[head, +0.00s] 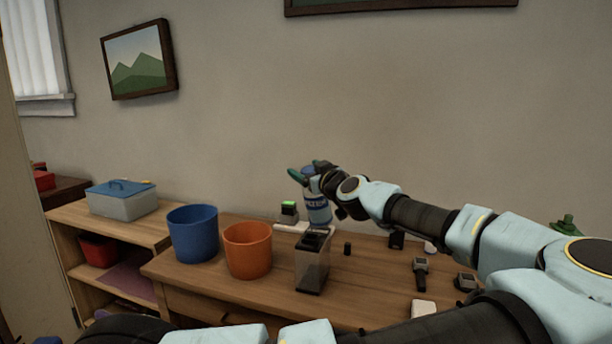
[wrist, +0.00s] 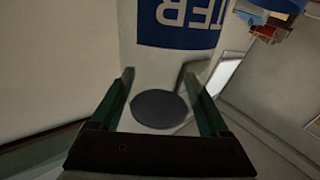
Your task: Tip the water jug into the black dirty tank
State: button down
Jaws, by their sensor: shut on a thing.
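The water jug (head: 318,209) is a pale cylinder with a blue lettered label, near the wall at the back of the wooden table. My gripper (head: 305,171) is shut on it near its top. In the wrist view the jug's blue label (wrist: 185,22) fills the top middle, and a dark round disc shows between the two green fingers. The jug looks close to upright; I cannot tell whether its base touches anything. The dirty tank (head: 311,268), a smoky grey box with a black top, stands on the table in front of the jug and slightly left.
An orange bucket (head: 247,253) and a blue bucket (head: 193,235) stand left of the tank. A small green-topped device (head: 289,210) is beside the jug. Several small dark devices (head: 420,272) and a white block (head: 423,308) lie to the right, under my arm.

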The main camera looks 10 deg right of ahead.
jog(key=shift+d+f+n+b, duration=0.15)
jog(key=shift+f+n+b, duration=2.05)
jog(key=shift+b, duration=1.7)
notch_tip(320, 180, down, 3)
jog(key=n+b, duration=0.3)
jog(key=b, duration=0.2)
jog(key=shift+d+f+n+b, duration=0.1)
jog(key=shift+f+n+b, duration=0.1)
jog(key=shift+n+b, duration=0.2)
jog(key=shift+r, duration=0.2)
jog(key=shift+f+n+b, duration=0.5)
jog(key=shift+b, duration=0.05)
jog(key=shift+f+n, duration=0.1)
jog(key=shift+n, duration=0.2)
jog(key=shift+f+b, duration=0.15)
jog(key=shift+b, duration=0.25)
